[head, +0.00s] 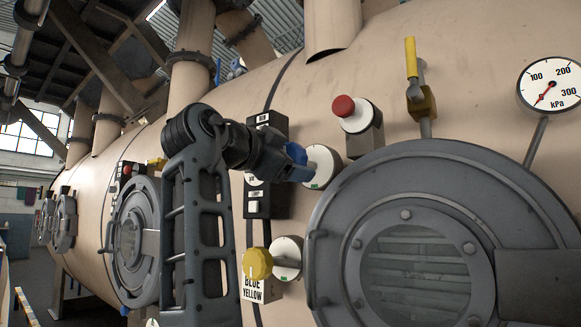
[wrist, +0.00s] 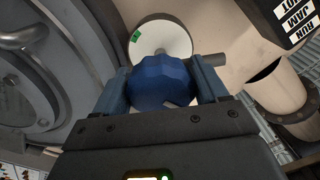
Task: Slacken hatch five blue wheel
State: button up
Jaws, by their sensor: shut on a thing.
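The blue wheel (head: 296,153) sits in front of a round white dial plate (head: 323,166) with a small green mark, to the upper left of the large grey hatch (head: 420,250). My gripper (head: 287,165) is shut on the blue wheel. In the wrist view the faceted blue wheel (wrist: 164,82) lies between the two fingers of my gripper (wrist: 163,90), with the white plate (wrist: 162,40) behind it. My gripper hides part of the wheel in the head view. I cannot read a hatch number.
A yellow wheel (head: 257,263) with its own white plate (head: 287,258) is below. A red button (head: 344,106), a yellow-handled valve (head: 420,95) and a kPa gauge (head: 550,84) are near the hatch. A switch box (head: 258,195) stands behind my arm.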

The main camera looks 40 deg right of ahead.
jog(key=shift+f+m, duration=0.15)
jog(key=shift+m, duration=0.15)
jog(key=o, duration=1)
jog(key=shift+c, duration=0.2)
jog(key=s+a, duration=0.1)
jog(key=a, duration=0.6)
jog(key=shift+s+a, duration=0.25)
jog(key=shift+a, duration=0.1)
